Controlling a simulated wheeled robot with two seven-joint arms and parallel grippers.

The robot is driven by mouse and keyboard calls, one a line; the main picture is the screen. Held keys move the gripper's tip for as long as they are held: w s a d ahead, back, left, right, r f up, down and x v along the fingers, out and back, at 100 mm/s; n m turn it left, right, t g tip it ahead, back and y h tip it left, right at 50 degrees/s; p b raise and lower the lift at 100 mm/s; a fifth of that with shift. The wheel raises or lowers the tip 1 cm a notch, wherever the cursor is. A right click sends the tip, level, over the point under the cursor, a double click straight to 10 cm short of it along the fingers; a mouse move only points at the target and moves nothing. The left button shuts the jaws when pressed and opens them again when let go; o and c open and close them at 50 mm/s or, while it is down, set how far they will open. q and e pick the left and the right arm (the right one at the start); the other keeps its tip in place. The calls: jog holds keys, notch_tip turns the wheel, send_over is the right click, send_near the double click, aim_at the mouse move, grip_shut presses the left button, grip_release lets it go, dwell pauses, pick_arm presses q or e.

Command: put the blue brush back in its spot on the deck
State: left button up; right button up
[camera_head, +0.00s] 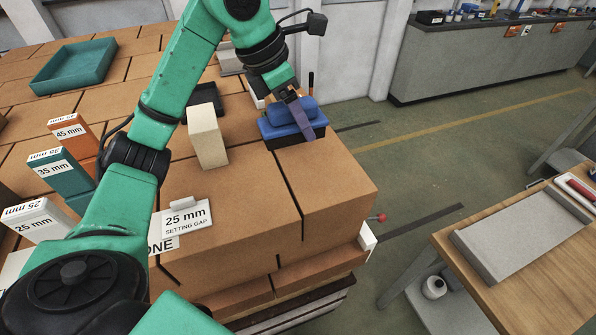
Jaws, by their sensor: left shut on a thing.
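The blue brush (275,131) has a blue body over a dark lower part. It is at the back right of the brick deck (235,190), close to the deck's right edge. My left gripper (306,128) reaches down over the brush and is shut on it. One purple-grey finger shows across the brush's near side; the other is hidden. I cannot tell whether the brush's underside touches the bricks. No marked spot shows under the brush. My right gripper is not in view.
A "25 mm setting gap" sign (186,218) stands at the deck's front. A pale upright block (207,136) stands left of the brush. Gauge blocks (78,133) and a teal tray (75,65) are at the left. A wooden bench (530,275) stands at the right, across open floor.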

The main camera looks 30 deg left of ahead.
pick_arm(q)
jog(key=f, duration=0.9)
jog(key=shift+w+a+f+p, duration=0.2)
jog(key=shift+a+f+p, duration=0.05)
jog(key=shift+f+p, duration=0.1)
notch_tip(320, 180, down, 4)
jog(key=shift+s+d+r+p, duration=0.1)
jog(key=shift+s+d+p, duration=0.05)
jog(key=shift+p, duration=0.15)
jog(key=shift+f, duration=0.35)
jog(key=o, duration=1.3)
jog(key=shift+r, duration=0.1)
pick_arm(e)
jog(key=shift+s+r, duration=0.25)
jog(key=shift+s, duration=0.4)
pick_arm(q)
jog(key=shift+r, duration=0.1)
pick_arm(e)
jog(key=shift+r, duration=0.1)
